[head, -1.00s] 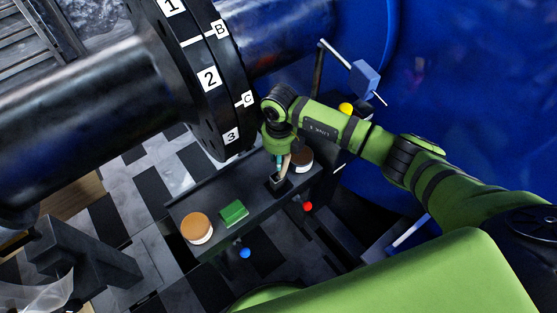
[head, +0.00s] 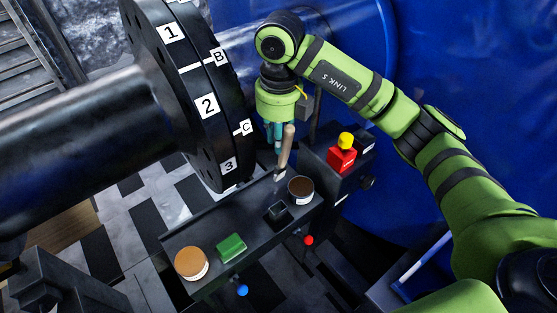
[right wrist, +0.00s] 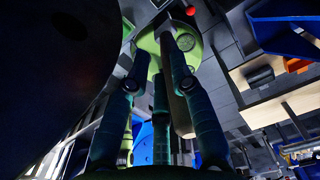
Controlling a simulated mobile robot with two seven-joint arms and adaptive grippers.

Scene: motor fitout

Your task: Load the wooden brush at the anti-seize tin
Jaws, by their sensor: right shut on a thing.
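My right gripper (head: 278,138) is shut on the wooden brush (head: 287,150), whose pale handle slants downward from the fingers. The brush is in the air above the dark shelf (head: 225,222), apart from the tins. Its lower end is small, beside the rim of the flange. A tin with a dark brown top (head: 301,188) stands just below and right of the brush. A tin with an orange-tan top (head: 191,262) stands at the shelf's left end. I cannot tell from labels which is the anti-seize tin. In the right wrist view the fingers surround a brownish handle (right wrist: 180,113).
An empty-looking black square holder (head: 277,213) and a green block (head: 231,247) stand on the shelf. A large numbered black flange (head: 205,105) rises close left of the gripper. Red and blue knobs hang at the front edge.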

